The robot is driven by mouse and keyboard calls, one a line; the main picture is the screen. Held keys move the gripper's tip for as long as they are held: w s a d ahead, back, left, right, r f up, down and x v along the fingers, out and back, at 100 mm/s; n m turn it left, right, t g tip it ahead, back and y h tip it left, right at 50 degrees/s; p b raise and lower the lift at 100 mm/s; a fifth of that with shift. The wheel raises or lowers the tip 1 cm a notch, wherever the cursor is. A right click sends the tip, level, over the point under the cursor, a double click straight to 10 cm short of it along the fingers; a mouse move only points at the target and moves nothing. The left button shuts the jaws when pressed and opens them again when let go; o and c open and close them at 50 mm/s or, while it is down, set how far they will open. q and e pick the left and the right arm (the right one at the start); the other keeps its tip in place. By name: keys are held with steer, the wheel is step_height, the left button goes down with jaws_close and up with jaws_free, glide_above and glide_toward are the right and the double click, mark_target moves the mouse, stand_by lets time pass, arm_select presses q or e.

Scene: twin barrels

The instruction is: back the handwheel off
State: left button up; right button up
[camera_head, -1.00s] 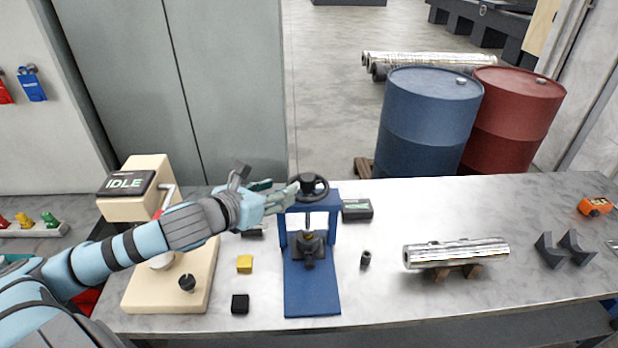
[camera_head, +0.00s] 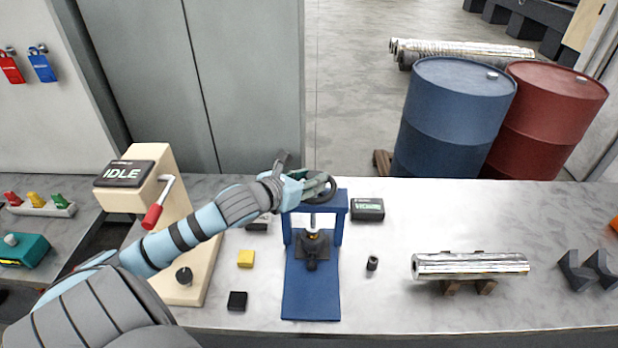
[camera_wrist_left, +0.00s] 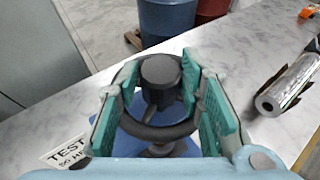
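The black handwheel (camera_head: 331,187) tops the blue press frame (camera_head: 316,285). In the wrist view the handwheel's rim and round hub (camera_wrist_left: 160,78) lie between the two green-padded fingers of my left gripper (camera_wrist_left: 160,95). In the head view my left gripper (camera_head: 318,182) reaches in from the left over the wheel and hides part of it. A dark block (camera_head: 313,245) sits under the press screw. My right gripper is not in view.
A beige machine with an IDLE display (camera_head: 124,173) stands left. A small dark box (camera_head: 368,209), a dark cylinder (camera_head: 372,263) and a shiny shaft (camera_head: 470,264) are right. Barrels (camera_head: 455,120) stand behind.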

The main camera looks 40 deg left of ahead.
arm_select(q)
steer(key=shift+c, duration=1.2)
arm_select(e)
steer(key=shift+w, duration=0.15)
arm_select(q)
steer(key=shift+d+n+y, duration=0.1)
steer(key=shift+n+y, duration=0.2)
steer(key=shift+y, duration=0.1)
